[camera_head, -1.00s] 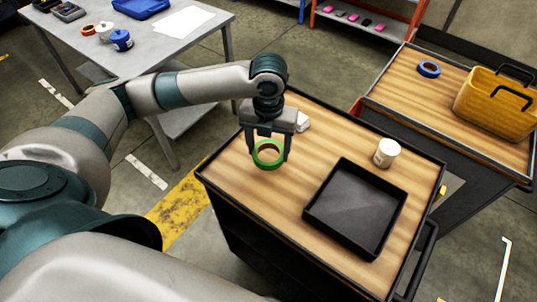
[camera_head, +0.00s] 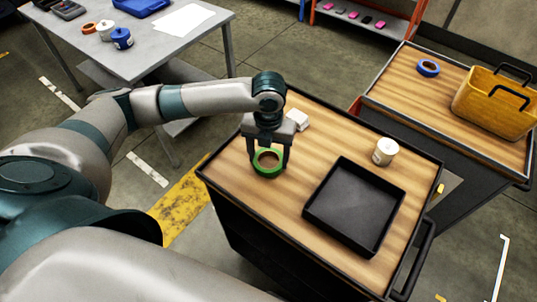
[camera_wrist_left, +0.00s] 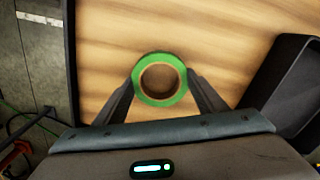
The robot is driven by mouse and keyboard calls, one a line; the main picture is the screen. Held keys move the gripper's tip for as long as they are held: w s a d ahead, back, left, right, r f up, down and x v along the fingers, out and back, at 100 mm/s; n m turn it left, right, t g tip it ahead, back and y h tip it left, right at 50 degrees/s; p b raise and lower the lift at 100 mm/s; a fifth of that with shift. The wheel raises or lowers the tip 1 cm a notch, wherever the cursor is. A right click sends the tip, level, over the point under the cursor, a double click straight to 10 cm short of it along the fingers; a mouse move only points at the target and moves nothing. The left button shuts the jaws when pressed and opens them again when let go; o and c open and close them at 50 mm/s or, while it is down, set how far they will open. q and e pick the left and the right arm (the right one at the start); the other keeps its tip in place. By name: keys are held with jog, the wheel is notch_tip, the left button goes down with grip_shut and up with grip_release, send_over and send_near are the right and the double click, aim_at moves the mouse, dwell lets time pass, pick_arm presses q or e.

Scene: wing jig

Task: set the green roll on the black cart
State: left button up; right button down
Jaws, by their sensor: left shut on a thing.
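The green roll (camera_head: 267,170) is a ring of tape with a brown core. It is at the left part of the wooden top of the black cart (camera_head: 315,130). My left gripper (camera_head: 269,164) points down and is shut on the roll, one finger on each side. In the left wrist view the roll (camera_wrist_left: 160,79) sits between the two fingertips (camera_wrist_left: 160,88) over the wood. I cannot tell whether it touches the cart top. My right gripper is not in view.
A black tray (camera_head: 315,212), a white jar (camera_head: 385,151) and a small white box (camera_head: 298,119) are on the same cart. A second cart (camera_head: 400,85) at the right holds a blue roll (camera_head: 428,68) and a yellow basket (camera_head: 497,100). A grey table (camera_head: 85,65) stands at the back left.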

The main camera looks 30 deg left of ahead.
pick_arm(q)
jog(key=o, duration=1)
jog(key=shift+o, duration=0.2)
jog(key=shift+r, duration=0.1)
notch_tip(320, 180, up, 12)
jog(key=b, duration=0.3)
